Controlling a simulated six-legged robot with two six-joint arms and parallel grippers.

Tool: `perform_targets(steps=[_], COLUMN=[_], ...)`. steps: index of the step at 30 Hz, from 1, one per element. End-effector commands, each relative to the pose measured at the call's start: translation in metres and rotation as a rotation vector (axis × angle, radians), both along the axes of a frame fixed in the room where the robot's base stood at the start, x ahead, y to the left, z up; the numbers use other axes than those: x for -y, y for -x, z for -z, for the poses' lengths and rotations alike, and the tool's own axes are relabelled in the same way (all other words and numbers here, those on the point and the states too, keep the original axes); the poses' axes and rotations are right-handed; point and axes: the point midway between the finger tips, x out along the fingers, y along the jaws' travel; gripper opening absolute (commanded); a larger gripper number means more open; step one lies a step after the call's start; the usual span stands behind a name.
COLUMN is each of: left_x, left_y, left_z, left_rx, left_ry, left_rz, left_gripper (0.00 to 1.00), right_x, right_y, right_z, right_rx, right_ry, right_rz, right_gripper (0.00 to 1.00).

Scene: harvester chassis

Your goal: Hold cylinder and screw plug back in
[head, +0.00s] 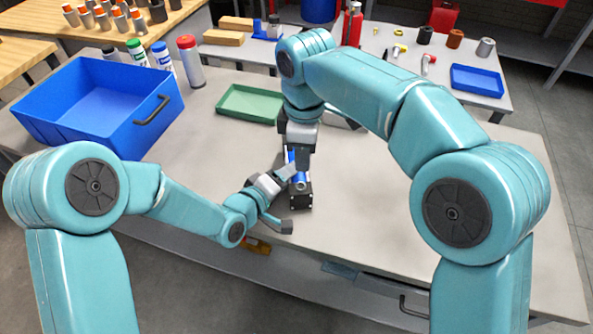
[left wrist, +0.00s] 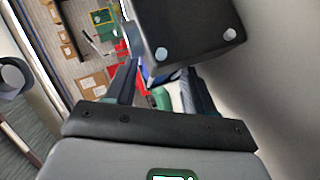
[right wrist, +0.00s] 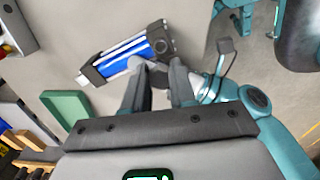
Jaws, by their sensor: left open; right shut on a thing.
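The cylinder (head: 302,199), blue and silver with black end blocks, lies on the grey table. In the right wrist view its blue barrel (right wrist: 127,58) shows whole, apart from the near end by my fingers. My left gripper (head: 287,198) is open beside the near end block. In the left wrist view a black end block (left wrist: 190,35) with bright round bolts sits just beyond the open fingers (left wrist: 160,85). My right gripper (head: 302,162) is over the cylinder. It is shut on a small grey piece, apparently the plug (right wrist: 155,68), mostly hidden between the fingers.
A blue bin (head: 100,105) stands at the left, with bottles and a spray can (head: 190,62) behind it. A green tray (head: 248,103) lies behind the cylinder. The table's right side is clear. A back table holds a blue tray (head: 476,80) and small parts.

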Motion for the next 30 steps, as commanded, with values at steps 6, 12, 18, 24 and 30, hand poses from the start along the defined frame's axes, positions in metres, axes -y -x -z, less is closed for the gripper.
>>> perform_targets(steps=[6,12,18,24,30], left_x=[0.013,0.015,0.015,0.015,0.015], left_y=[-0.018,-0.022,-0.022,-0.021,-0.021], left_z=[0.008,0.009,0.009,0.009,0.009], left_rx=[0.0,0.0,0.0,0.0,0.0], left_ry=[0.0,0.0,0.0,0.0,0.0], left_rz=[0.0,0.0,0.0,0.0,0.0], left_gripper=[0.54,0.54,0.47,0.0,0.0], right_x=[0.0,0.0,0.0,0.0,0.001], right_y=[0.0,0.0,0.0,0.0,0.0], right_z=[0.0,0.0,0.0,0.0,0.023], right_rx=[0.0,0.0,0.0,0.0,-0.002], right_ry=[0.0,0.0,0.0,0.0,0.002], right_rz=[0.0,0.0,0.0,0.0,0.001], right_gripper=[0.0,0.0,0.0,0.0,0.0])
